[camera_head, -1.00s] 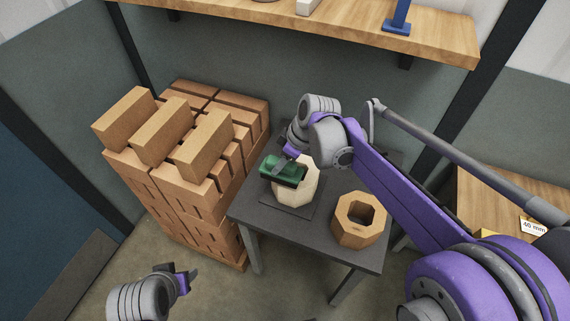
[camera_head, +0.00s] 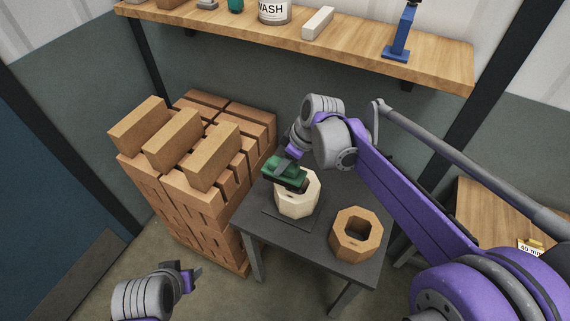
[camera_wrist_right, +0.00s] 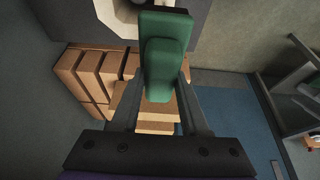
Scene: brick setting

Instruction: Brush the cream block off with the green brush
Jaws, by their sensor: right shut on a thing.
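The cream block (camera_head: 297,205) is an eight-sided ring with a central hole. It sits on a dark square pad on the small dark table (camera_head: 290,237). My right gripper (camera_head: 291,158) is shut on the green brush (camera_head: 284,172) and holds it over the block's far left part. The brush hides part of the block's top and hole. I cannot tell whether its bristles touch. In the right wrist view the brush (camera_wrist_right: 163,60) lies between the fingers, with the cream block (camera_wrist_right: 118,15) at the top edge. My left gripper (camera_head: 190,277) hangs at lower left, apart from the table.
A tan eight-sided block (camera_head: 356,235) stands on the table right of the cream one. Stacked bricks (camera_head: 195,165) rise close to the table's left. A wooden shelf (camera_head: 350,50) with a wash tub and a blue tool runs above.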

